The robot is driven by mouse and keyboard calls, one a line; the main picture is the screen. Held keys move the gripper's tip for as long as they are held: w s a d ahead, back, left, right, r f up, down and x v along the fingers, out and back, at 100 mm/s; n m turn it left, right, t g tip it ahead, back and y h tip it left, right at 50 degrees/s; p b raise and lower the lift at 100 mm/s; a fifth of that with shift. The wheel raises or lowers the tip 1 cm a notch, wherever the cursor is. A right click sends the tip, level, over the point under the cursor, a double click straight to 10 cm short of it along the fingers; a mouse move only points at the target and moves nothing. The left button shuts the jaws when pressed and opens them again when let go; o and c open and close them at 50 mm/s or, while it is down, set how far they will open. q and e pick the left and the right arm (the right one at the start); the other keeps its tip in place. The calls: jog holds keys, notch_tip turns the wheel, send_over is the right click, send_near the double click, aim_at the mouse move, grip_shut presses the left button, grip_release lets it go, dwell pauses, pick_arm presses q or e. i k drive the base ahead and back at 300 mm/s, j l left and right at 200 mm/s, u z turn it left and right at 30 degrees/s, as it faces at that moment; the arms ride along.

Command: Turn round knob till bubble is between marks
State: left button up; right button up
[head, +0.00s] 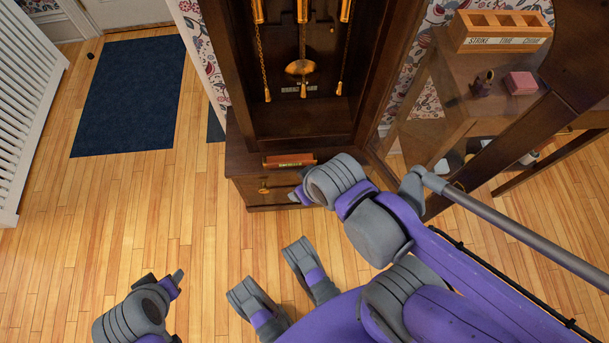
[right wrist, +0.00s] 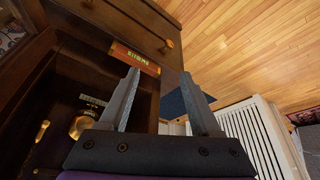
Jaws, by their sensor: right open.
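A small wooden spirit level with a brass plate and greenish vial (head: 289,160) lies on the front ledge of the dark clock case (head: 235,160). It also shows in the right wrist view (right wrist: 135,58). Its bubble and marks are too small to read. A round brass knob (head: 263,188) sits on the base's front face below the level; it also shows in the right wrist view (right wrist: 168,45). My right gripper (head: 297,197) is open and empty in front of the base, right of the knob and apart from it. My left gripper (head: 174,282) is low over the floor at left, its jaws unclear.
The tall case stands open, with brass weights, chains and a pendulum (head: 300,68) inside. Its glazed door (head: 440,95) swings out to the right. A side table (head: 480,105) beyond it holds a labelled wooden box (head: 500,32). The floor at left is clear, with a blue mat (head: 130,95).

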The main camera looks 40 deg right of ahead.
aim_at(264, 188)
jog(key=i+l, duration=0.15)
jog(key=i, duration=0.15)
jog(key=z, duration=0.4)
jog(key=i+z, duration=0.1)
jog(key=z, duration=0.65)
jog(key=i+z, duration=0.1)
jog(key=z, duration=0.3)
jog(key=k+j, duration=0.7)
jog(key=k, duration=0.2)
